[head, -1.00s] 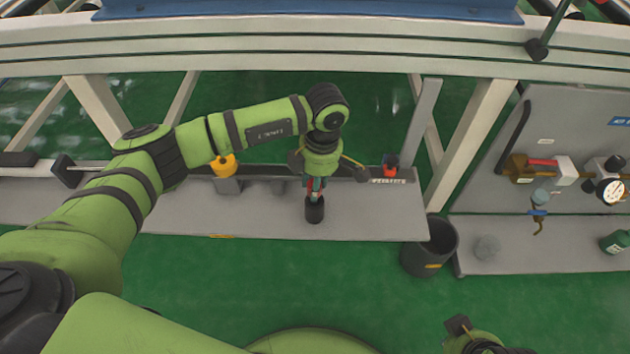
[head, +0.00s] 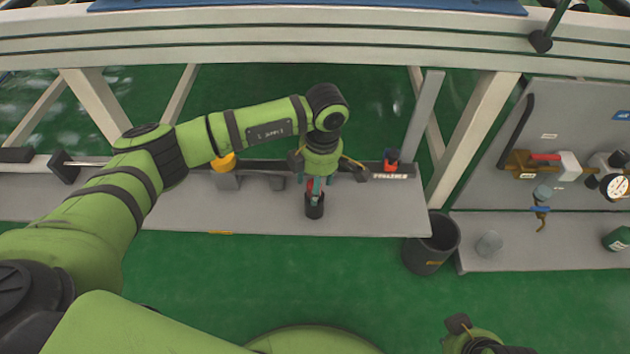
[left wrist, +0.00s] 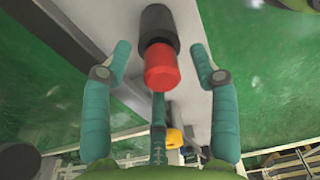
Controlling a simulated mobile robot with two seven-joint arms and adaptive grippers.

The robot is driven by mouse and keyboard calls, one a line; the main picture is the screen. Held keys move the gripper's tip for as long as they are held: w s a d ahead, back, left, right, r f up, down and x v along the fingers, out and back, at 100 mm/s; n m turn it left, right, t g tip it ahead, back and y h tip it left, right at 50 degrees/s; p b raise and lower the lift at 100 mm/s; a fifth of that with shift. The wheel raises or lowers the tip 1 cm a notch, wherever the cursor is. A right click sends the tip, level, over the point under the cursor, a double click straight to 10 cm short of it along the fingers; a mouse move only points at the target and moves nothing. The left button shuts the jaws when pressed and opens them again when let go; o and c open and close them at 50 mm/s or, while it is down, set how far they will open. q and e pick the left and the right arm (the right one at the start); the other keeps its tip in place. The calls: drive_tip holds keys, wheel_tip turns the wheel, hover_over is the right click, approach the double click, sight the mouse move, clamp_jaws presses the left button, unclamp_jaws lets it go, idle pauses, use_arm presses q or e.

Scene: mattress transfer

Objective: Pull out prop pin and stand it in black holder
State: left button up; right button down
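The prop pin shows as a red head (left wrist: 161,68) at the black holder (left wrist: 157,25) in the left wrist view. In the head view the black holder (head: 314,207) stands upright on the grey shelf, with the pin's red part (head: 313,196) at its top. My left gripper (head: 317,188) points down over it. In the left wrist view its two teal fingers (left wrist: 163,62) are spread on either side of the red head, with gaps on both sides. The pin's lower part is hidden. My right gripper (head: 470,333) shows only partly at the bottom edge; its fingers are unclear.
The grey shelf (head: 370,215) also carries a yellow-topped grey block (head: 226,172) and a red-topped black piece (head: 391,162). A dark bin (head: 430,250) stands at the shelf's right end. A panel with valves and a gauge (head: 614,187) is at the right.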

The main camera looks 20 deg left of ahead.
use_arm(q)
wheel_tip(320, 180, up, 12)
drive_tip(key=d, duration=0.1)
drive_tip(key=shift+w, duration=0.25)
idle(0.6)
